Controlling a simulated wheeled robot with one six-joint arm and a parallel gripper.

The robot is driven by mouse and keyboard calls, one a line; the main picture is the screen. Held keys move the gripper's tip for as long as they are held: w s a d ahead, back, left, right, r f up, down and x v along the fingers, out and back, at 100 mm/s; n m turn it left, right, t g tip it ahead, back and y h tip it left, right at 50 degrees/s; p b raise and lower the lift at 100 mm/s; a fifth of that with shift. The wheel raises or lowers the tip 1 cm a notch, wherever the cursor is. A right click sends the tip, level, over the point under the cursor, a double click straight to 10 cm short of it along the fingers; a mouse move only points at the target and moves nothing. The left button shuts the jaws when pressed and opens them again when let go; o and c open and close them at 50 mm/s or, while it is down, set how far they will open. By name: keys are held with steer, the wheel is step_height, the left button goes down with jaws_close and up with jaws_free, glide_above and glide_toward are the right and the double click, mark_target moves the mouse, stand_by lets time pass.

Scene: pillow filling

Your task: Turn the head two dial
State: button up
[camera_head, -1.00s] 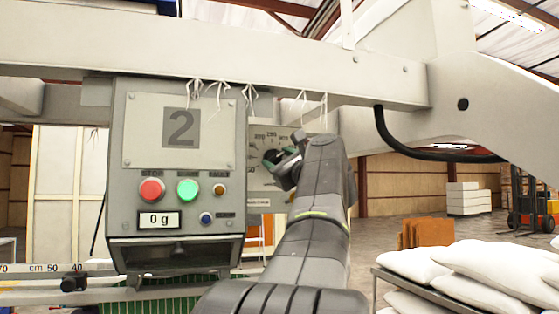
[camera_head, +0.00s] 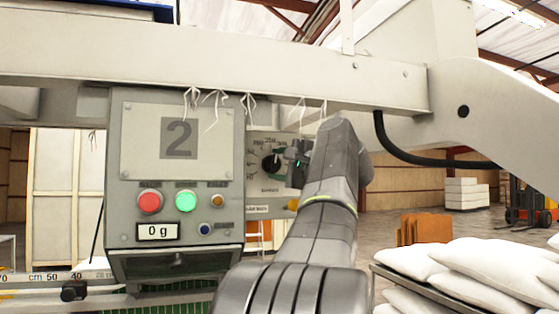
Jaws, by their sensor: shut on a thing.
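The head two control box (camera_head: 176,180) has a big grey "2" plate, buttons and a display reading 0 g. To its right is a dial panel (camera_head: 255,146) with a printed scale. A round black dial (camera_head: 270,164) with a small green mark sits on this panel. My gripper (camera_head: 291,158) is at the dial's right side, shut on it. My wrist and forearm hide the right part of the panel, and the exact finger contact is hard to see.
The red button (camera_head: 149,202) and green button (camera_head: 186,201) are on the box's front. A long beam (camera_head: 200,55) with hanging strings crosses above my arm. White pillows (camera_head: 480,265) lie on a rack at right. A forklift (camera_head: 528,195) stands far right.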

steer(key=shift+n+g+p, duration=0.3)
steer(key=shift+n+p, duration=0.05)
steer(key=shift+n, duration=0.35)
steer(key=shift+c, duration=0.2)
steer(key=o, duration=1)
steer(key=b+v, duration=0.3)
steer(key=v, duration=1)
steer(key=shift+s+d+r, duration=0.15)
steer(key=shift+s+d, duration=0.05)
steer(key=shift+s, duration=0.15)
steer(key=p+x, duration=0.3)
steer(key=x, duration=1)
steer(key=shift+w+a, duration=0.25)
steer(key=shift+w, duration=0.1)
